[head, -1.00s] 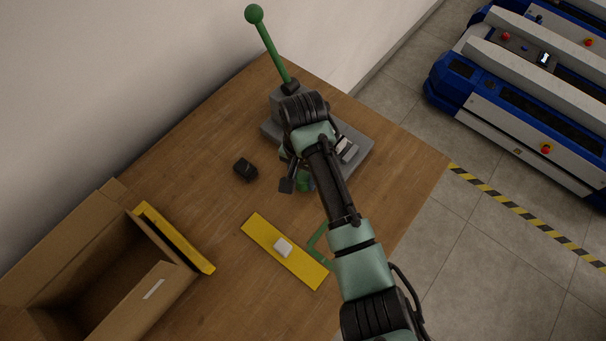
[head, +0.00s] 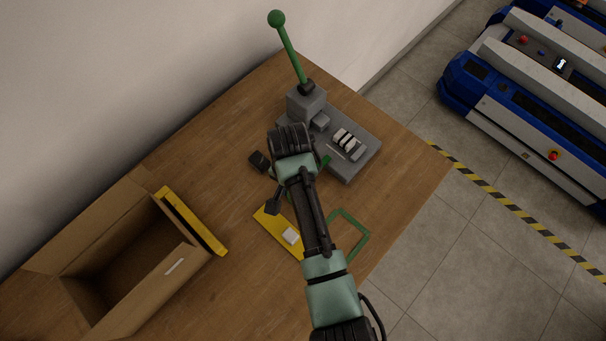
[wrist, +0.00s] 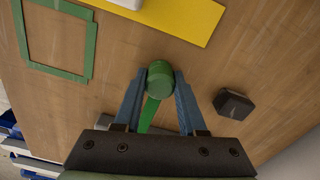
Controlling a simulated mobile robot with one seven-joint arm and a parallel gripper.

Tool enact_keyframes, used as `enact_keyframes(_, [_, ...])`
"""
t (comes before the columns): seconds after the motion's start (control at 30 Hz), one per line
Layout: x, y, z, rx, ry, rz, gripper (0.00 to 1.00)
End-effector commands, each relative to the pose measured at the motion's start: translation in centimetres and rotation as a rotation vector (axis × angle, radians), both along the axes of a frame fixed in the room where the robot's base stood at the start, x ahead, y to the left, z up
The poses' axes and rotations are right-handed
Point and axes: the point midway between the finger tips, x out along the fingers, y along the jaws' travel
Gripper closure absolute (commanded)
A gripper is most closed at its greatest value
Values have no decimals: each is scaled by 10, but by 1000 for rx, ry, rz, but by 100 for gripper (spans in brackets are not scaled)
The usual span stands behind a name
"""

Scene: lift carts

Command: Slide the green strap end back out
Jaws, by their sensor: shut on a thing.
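My gripper (wrist: 160,72) is shut on the green strap end (wrist: 160,84), a round green piece between its two blue fingers in the wrist view. A flat green strap (wrist: 149,114) runs from it back under the gripper body. A short piece of green strap (head: 325,162) shows beside my wrist, near the edge of the grey fixture (head: 360,162). Whether the strap is still inside the fixture is hidden. The fixture carries a green ball-topped lever (head: 290,52) and several pale blocks.
A black block (head: 258,161) lies left of my wrist. A yellow strip (head: 266,222) with a white block (head: 291,236) and a green outline (head: 357,225) lie nearer. An open cardboard box (head: 190,270) with a yellow panel (head: 192,222) stands left. The table's right edge is close.

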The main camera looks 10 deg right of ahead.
Motion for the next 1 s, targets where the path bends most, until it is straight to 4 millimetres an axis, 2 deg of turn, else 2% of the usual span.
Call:
enact_keyframes(0.3, [-1,2,0,2,-1,2,100])
enact_keyframes(0.33, [-1,2,0,2,-1,2,58])
enact_keyframes(0.5, [-1,2,0,1,-1,2,29])
enact_keyframes(0.83, [-1,1,2,1,-1,1,29])
enact_keyframes(1.0, [0,2,23,2,-4,3,29])
